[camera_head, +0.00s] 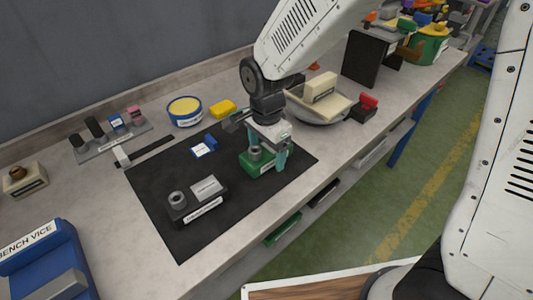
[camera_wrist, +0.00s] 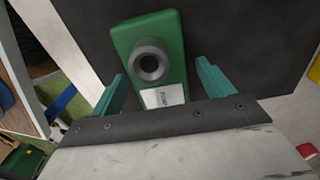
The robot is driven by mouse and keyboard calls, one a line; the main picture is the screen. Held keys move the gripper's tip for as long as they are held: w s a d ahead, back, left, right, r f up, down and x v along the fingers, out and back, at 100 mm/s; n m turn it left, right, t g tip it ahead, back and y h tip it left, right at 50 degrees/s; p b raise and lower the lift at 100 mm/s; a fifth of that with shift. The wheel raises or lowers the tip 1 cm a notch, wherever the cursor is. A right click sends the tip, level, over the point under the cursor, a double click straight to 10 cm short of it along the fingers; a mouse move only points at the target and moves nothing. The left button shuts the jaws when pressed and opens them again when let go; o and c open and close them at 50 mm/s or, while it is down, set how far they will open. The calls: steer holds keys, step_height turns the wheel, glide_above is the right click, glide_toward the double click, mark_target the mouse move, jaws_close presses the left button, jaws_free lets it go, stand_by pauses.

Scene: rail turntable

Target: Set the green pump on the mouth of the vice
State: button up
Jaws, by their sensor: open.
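The green pump (camera_head: 262,161) stands on the black mat, a green block with a grey round port on top and a white label. It also shows in the wrist view (camera_wrist: 174,42), upper middle. My gripper (camera_head: 266,150) is directly over the pump, pointing down. In the wrist view its teal fingers (camera_wrist: 160,88) are apart, one to each side of the pump's near end; whether they touch it I cannot tell. The vice (camera_head: 42,262) is a blue body marked "BENCH VICE" at the lower left, partly cut off by the picture edge; its mouth is only partly seen.
A dark block with a grey port (camera_head: 197,200) sits on the black mat (camera_head: 185,237), left of the pump. A small blue part (camera_head: 205,147), a yellow-topped tin (camera_head: 185,111) and a cream scale (camera_head: 318,101) lie behind. The bench between mat and vice is clear.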

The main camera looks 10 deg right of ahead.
steer(key=c, duration=1.5)
steer(key=shift+r, duration=0.2)
